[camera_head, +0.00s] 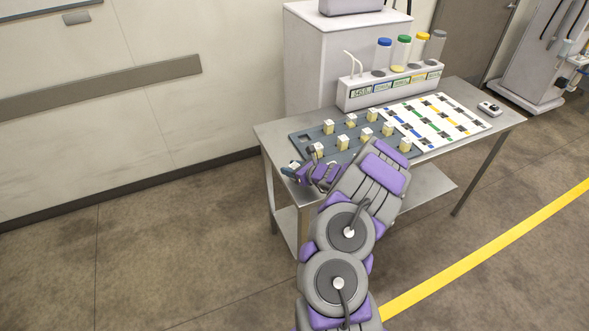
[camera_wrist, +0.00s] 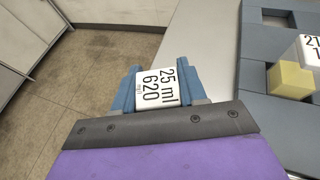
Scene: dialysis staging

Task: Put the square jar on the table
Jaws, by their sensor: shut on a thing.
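My gripper (camera_wrist: 158,88) is shut on the square jar (camera_wrist: 155,87), a small white block-like jar whose top reads "25 ml 620". Blue fingers press on both sides of it. In the wrist view the jar is in front of the grey table's (camera_wrist: 205,40) left edge, with floor showing to its left. In the head view my gripper (camera_head: 300,172) is at the table's (camera_head: 272,130) front left corner, beside the tray. The jar is mostly hidden there. I cannot tell whether it touches the tabletop.
A blue-grey tray (camera_wrist: 252,75) holds several similar jars with pale yellow lower parts. A white board with coloured markings (camera_head: 440,118) lies right of it. A rack with capped tubes (camera_head: 390,88) stands behind. Bare tabletop shows at the left end.

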